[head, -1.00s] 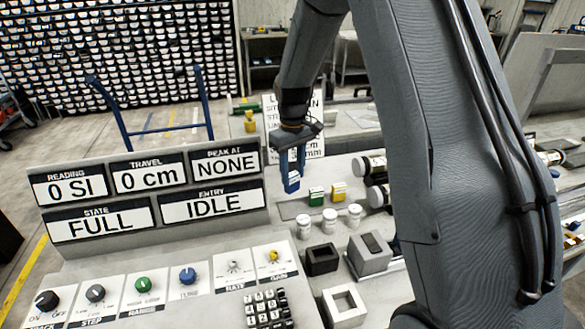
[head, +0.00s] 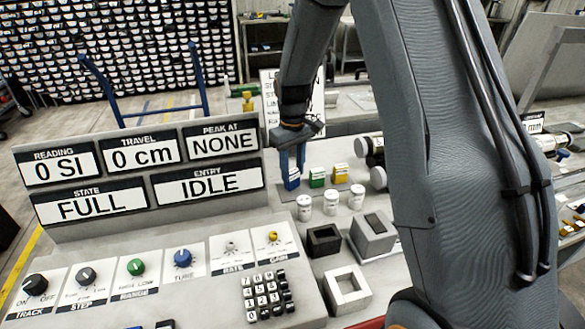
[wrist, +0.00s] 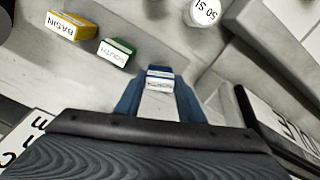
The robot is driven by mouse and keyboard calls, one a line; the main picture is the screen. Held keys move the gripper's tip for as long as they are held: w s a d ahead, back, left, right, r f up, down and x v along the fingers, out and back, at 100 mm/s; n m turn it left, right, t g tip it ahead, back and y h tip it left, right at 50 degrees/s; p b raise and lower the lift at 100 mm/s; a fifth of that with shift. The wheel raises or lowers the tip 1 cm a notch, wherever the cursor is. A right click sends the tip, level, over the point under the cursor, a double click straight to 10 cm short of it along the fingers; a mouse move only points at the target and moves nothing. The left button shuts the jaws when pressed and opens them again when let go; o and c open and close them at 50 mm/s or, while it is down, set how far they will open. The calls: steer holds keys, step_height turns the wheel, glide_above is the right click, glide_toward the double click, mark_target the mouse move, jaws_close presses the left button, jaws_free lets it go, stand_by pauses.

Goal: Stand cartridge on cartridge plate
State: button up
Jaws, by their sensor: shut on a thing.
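My gripper (head: 292,160) is shut on the blue cartridge (head: 291,180), and its blue fingers flank it. In the wrist view the blue cartridge (wrist: 160,78) sits between the fingertips with its white label facing the camera. It looks upright and low over or on the grey cartridge plate (head: 328,185); I cannot tell if it touches. A green cartridge (head: 316,177) and a yellow cartridge (head: 340,173) stand in a row to its right. In the wrist view the green one (wrist: 117,50) and the yellow one (wrist: 73,25) lie to its left, apart from it.
Several white lidded jars stand in front of the plate, one at the left (head: 304,207). A black square holder (head: 323,240), a grey block (head: 372,236) and a white square frame (head: 346,288) are nearer. The display panel (head: 140,175) rises close to the left of my gripper.

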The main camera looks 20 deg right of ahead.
mark_target(293, 171)
steer(key=shift+f, duration=0.6)
steer(key=o, duration=1.1)
step_height(293, 171, up, 7)
steer(key=shift+f+b, duration=0.2)
steer(key=shift+b, duration=0.75)
steer(key=shift+r, duration=0.35)
steer(key=shift+s+r, duration=0.2)
steer(key=s+m, duration=0.1)
steer(key=s, duration=0.7)
steer(key=s+f+m, duration=0.1)
steer(key=s+m, duration=0.1)
steer(key=s, duration=0.6)
steer(key=s+f+m, duration=0.1)
steer(key=s, duration=0.7)
steer(key=shift+s+m+t, duration=0.3)
steer(key=shift+s, duration=0.05)
